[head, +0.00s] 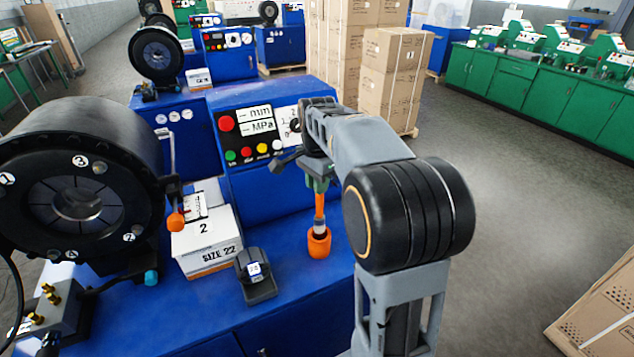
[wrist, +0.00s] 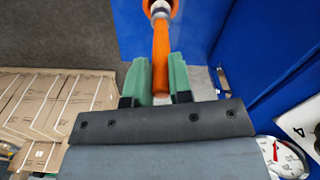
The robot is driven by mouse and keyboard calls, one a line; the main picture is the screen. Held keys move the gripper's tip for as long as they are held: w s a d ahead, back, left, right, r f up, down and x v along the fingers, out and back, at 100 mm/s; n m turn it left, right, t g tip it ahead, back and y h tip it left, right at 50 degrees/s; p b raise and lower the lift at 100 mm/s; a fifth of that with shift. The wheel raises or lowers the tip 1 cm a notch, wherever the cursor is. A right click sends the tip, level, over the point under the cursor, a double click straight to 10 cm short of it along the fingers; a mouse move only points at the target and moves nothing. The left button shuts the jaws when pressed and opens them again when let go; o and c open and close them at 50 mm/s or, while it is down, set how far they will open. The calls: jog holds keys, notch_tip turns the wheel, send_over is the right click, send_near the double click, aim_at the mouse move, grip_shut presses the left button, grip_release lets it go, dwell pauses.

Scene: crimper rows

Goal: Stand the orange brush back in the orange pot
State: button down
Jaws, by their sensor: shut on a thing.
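The orange brush (head: 320,206) is upright below my gripper (head: 318,184), its pale ferrule pointing down. The orange pot (head: 319,245) stands on the blue bench top directly beneath it. The brush's lower end meets the pot's mouth in the head view; how deep it sits I cannot tell. In the wrist view the green fingers of my gripper (wrist: 160,68) are shut on the orange handle (wrist: 160,45). The ferrule and part of the orange pot (wrist: 175,8) show at that view's top edge. The bristles are hidden.
A black stand (head: 258,280) and a white box marked SIZE 22 (head: 206,245) are left of the pot. The large black crimper head (head: 75,190) is further left. A control panel (head: 258,135) rises behind. Bare blue bench (head: 300,290) lies in front.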

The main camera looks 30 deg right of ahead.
jog(key=b, duration=0.6)
send_over(317, 223)
jog(key=shift+f, duration=4.1)
jog(key=c, duration=0.9)
grip_release()
jog(key=shift+c, duration=0.2)
jog(key=shift+r, duration=0.15)
notch_tip(317, 223, up, 14)
jog(key=shift+f+p, duration=0.15)
jog(key=shift+p, duration=0.55)
